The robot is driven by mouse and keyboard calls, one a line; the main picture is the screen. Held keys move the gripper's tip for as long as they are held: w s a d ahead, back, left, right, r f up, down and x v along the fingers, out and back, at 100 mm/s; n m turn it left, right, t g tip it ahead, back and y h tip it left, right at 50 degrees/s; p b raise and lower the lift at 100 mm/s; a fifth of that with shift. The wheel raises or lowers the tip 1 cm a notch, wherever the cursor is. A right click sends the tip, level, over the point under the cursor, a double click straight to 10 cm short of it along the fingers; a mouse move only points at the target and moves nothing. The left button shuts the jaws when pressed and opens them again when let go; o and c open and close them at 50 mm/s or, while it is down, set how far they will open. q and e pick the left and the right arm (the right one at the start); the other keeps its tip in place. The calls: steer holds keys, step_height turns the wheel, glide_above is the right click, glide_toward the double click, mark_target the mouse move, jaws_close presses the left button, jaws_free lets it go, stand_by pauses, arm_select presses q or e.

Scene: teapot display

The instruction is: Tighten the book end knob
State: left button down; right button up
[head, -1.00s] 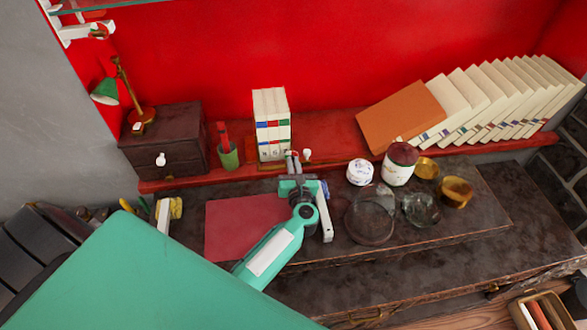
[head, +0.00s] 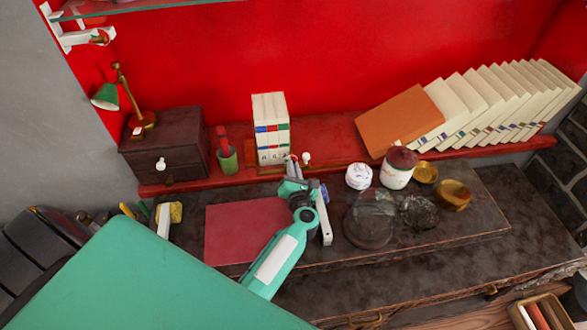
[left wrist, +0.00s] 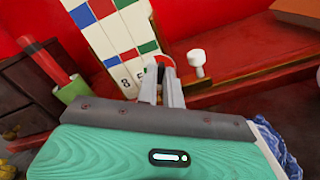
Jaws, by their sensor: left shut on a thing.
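The book end (head: 270,168) is a low brass-coloured strip on the red shelf, at the foot of several upright white books (head: 270,128) with coloured squares. One white knob (head: 306,158) stands free at its right side; it also shows in the left wrist view (left wrist: 197,61), just right of my fingers. My left gripper (head: 292,161) reaches up to the book end's front. My right gripper is not in view.
A green cup (head: 227,160) with red items and a dark drawer box (head: 165,145) stand left. A white jar (head: 359,176), a red-lidded jar (head: 398,168) and glassware stand right. Leaning books (head: 500,100) fill the shelf's right. A red mat (head: 240,228) lies below.

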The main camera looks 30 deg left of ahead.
arm_select(q)
steer(key=c, duration=1.5)
jaws_free()
steer(key=shift+c, duration=0.2)
steer(key=shift+s+d+f, duration=0.15)
steer(key=shift+s, duration=0.1)
steer(key=b+v, duration=0.2)
steer(key=v, duration=0.4)
steer(key=shift+d+b, duration=0.1)
steer(key=shift+b, duration=0.2)
steer(key=shift+s+d, duration=0.2)
steer(key=shift+s, duration=0.15)
